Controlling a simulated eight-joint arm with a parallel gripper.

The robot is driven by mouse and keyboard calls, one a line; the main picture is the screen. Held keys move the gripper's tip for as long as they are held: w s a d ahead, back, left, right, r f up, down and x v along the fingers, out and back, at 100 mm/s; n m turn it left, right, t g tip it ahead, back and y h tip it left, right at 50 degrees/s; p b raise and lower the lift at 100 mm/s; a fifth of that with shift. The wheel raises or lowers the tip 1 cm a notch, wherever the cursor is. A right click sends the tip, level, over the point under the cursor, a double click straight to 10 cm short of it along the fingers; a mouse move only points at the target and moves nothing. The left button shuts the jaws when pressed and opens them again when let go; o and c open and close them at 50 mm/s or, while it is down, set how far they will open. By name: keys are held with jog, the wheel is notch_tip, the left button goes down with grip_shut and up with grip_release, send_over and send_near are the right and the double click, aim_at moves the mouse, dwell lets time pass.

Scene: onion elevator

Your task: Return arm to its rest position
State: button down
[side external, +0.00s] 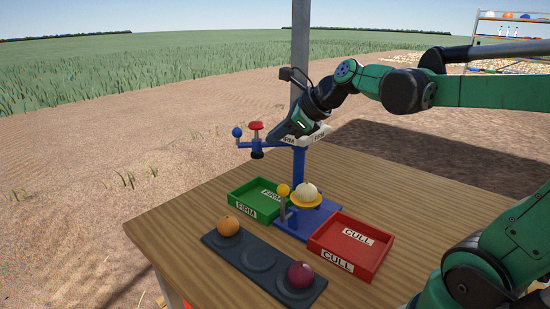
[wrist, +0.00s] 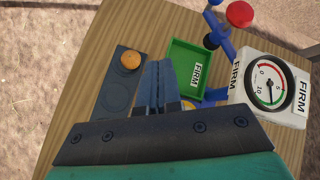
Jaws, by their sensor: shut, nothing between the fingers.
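My gripper (side external: 282,132) is above the table beside the blue stand (side external: 299,165), in front of its white gauge head. In the wrist view my gripper (wrist: 158,84) has its fingers together, with nothing between them. The white gauge (wrist: 271,88) with its round dial and FIRM labels shows at the right of the wrist view. A pale onion (side external: 307,191) sits on the yellow plate (side external: 305,203) of the blue stand. A blue lever arm with a red knob (side external: 256,126) and a blue ball (side external: 237,132) sticks out left of the gripper.
A green FIRM tray (side external: 244,212) and a red CULL tray (side external: 372,262) are both empty. A dark three-hollow holder (side external: 235,254) carries an orange-brown onion (side external: 229,225) and a dark red onion (side external: 300,275). A grey post (side external: 300,45) rises behind the stand. The table's right part is bare.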

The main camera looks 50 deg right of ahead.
jog(key=s+a+f+n+g+h, duration=0.1)
jog(key=s+a+f+n, duration=0.2)
jog(key=n, duration=1.2)
jog(key=s+a+f+n+g, duration=0.1)
jog(key=s+a+f+n, duration=0.3)
jog(key=n, duration=1.1)
jog(key=shift+s+f+h, duration=0.4)
jog(key=shift+s+f, duration=0.15)
jog(key=shift+s, duration=0.15)
